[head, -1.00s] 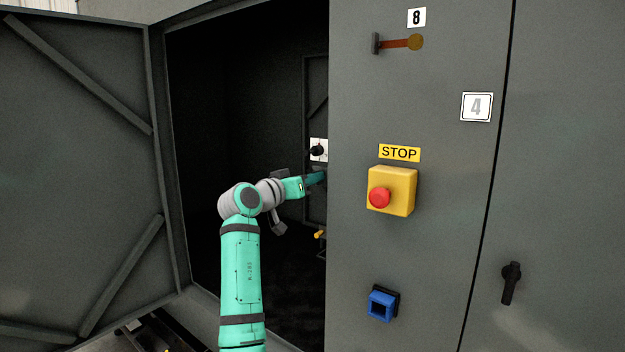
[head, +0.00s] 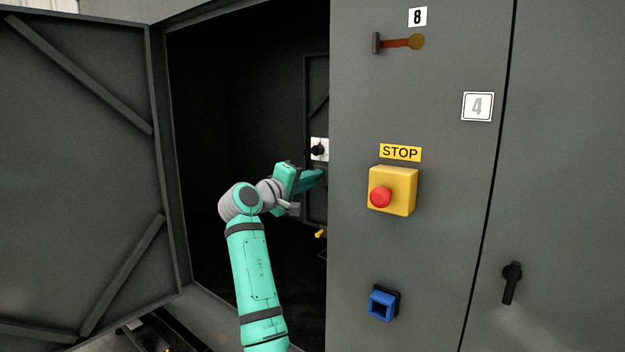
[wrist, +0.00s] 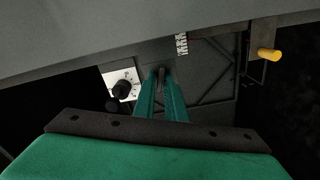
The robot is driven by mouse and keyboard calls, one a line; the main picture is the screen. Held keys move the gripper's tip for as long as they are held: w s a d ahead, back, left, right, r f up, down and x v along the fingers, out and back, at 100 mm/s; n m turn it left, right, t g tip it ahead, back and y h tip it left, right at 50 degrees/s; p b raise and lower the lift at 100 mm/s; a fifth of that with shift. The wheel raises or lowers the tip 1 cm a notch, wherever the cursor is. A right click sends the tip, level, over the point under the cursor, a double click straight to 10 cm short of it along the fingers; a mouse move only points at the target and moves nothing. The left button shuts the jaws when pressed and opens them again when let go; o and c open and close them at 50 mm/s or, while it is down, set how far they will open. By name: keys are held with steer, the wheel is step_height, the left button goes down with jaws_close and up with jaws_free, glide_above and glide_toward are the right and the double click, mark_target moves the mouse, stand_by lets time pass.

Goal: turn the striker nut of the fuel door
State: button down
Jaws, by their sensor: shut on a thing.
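My gripper (wrist: 161,80) points into the open enclosure, and its two green fingers are shut on a small dark piece, the striker nut (wrist: 160,71), against a dark panel. The nut is mostly hidden between the fingertips, so its shape and angle are hard to tell. In the head view my gripper (head: 313,179) reaches right, and its tips are at the cabinet front's edge, where the nut cannot be made out. The fuel door (wrist: 207,90) seems to be the dark braced panel behind the fingers.
A white plate with a black knob (wrist: 122,88) is close left of the fingers; the plate also shows in the head view (head: 324,145). A yellow-ended handle (wrist: 268,54) is at the right. The open enclosure door (head: 75,170) stands left. A yellow stop box (head: 400,190) juts from the front.

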steer(key=shift+f+n, duration=0.2)
steer(key=shift+n, duration=4.3)
steer(key=c, duration=1.9)
jaws_free()
steer(key=shift+o, duration=0.2)
steer(key=v, duration=1.1)
steer(key=shift+w, duration=0.1)
